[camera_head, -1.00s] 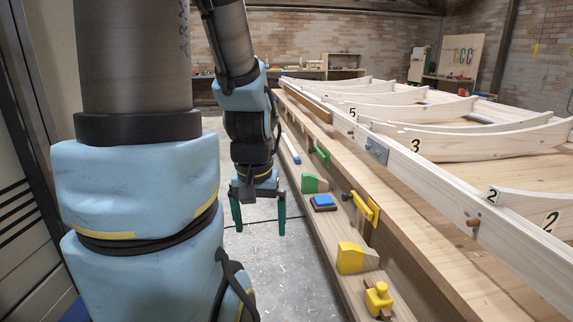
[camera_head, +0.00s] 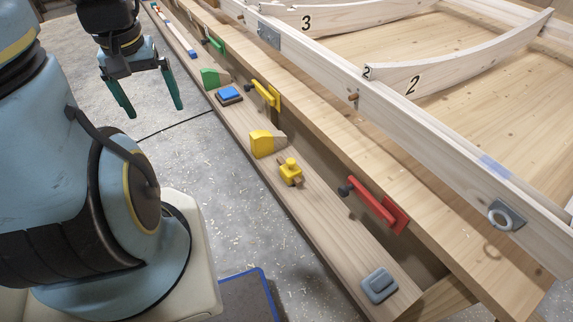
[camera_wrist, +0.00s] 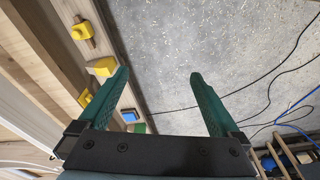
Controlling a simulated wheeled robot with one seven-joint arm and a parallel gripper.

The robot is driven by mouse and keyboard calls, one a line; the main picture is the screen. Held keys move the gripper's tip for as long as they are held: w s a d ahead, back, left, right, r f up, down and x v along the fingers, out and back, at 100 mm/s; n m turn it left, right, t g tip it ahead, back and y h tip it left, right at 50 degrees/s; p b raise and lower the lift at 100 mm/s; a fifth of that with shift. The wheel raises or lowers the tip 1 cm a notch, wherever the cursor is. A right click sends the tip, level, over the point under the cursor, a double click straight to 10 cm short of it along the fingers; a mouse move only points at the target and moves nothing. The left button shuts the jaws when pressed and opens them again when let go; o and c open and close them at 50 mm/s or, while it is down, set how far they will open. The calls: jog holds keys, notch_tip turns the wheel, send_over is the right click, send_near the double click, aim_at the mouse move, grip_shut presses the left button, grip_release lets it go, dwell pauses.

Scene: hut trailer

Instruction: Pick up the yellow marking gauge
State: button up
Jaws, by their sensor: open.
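The yellow marking gauge (camera_head: 291,172) sits on the narrow wooden ledge (camera_head: 330,215), a small yellow block with a knob and a short wooden stem. It also shows in the wrist view (camera_wrist: 82,30), at the upper left. My gripper (camera_head: 156,112) is open and empty over the grey floor, left of the ledge and apart from the gauge. In the wrist view my gripper's green fingers (camera_wrist: 159,73) are spread wide with only floor between them.
Near the gauge lie a yellow-ended wooden block (camera_head: 262,143), a blue block (camera_head: 229,95) and a grey item (camera_head: 379,285). Yellow (camera_head: 265,93) and red (camera_head: 378,207) clamps are at the bench side.

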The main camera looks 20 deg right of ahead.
dwell(0.5)
jog(key=n+g+b, duration=0.2)
jog(key=n+b, duration=0.1)
jog(key=b, duration=0.6)
send_near(290, 169)
jog(key=shift+w, duration=0.5)
jog(key=f, duration=0.5)
jog(key=shift+s+d+f, duration=0.15)
jog(key=shift+d, duration=0.15)
jog(key=shift+s+f+p, duration=0.1)
jog(key=shift+f+p, duration=0.3)
jog(key=shift+f, duration=2.55)
